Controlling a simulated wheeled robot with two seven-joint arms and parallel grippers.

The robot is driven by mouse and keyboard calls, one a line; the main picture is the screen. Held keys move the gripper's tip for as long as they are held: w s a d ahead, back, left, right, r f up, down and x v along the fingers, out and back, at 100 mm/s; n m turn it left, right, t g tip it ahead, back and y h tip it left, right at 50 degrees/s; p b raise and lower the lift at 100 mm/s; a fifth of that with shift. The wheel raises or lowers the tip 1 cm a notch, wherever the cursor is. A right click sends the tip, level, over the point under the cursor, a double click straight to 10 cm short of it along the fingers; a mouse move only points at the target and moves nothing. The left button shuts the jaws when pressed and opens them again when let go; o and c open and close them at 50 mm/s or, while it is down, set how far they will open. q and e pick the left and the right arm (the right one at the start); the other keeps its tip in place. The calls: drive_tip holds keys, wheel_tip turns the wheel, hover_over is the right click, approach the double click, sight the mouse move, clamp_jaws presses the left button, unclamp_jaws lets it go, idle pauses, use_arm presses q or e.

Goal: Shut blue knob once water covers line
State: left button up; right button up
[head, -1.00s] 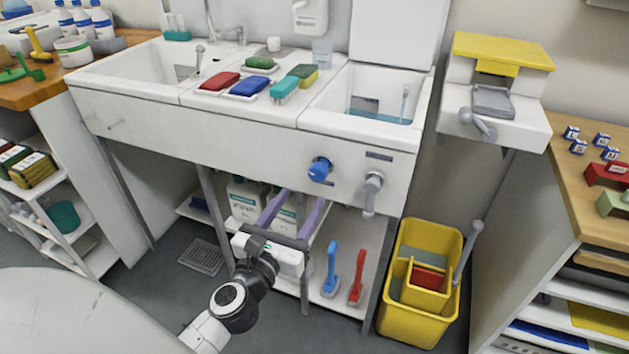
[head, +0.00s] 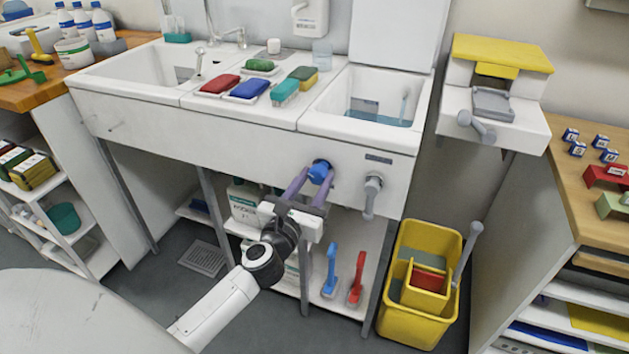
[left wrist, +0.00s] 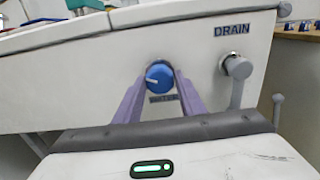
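The blue knob (head: 320,171) is on the front panel of the sink unit; it also shows in the left wrist view (left wrist: 160,77), with a white mark pointing left. My left gripper (head: 314,180) is open, its two purple fingers reaching up to the knob. In the left wrist view the fingertips stand on either side of the knob; whether they touch it I cannot tell. Blue water (head: 378,118) lies low in the right basin (head: 345,127). A grey plate on the basin's back wall meets the water; I cannot make out the line. My right gripper is out of view.
A grey drain lever (head: 372,190), labelled DRAIN in the left wrist view, hangs right of the knob. Bottles and two upright brushes (head: 331,270) stand on the shelf below. A yellow bucket (head: 405,318) stands on the floor to the right.

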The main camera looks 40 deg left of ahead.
use_arm(q)
drive_tip(key=c, duration=0.5)
drive_tip(key=shift+c, duration=0.2)
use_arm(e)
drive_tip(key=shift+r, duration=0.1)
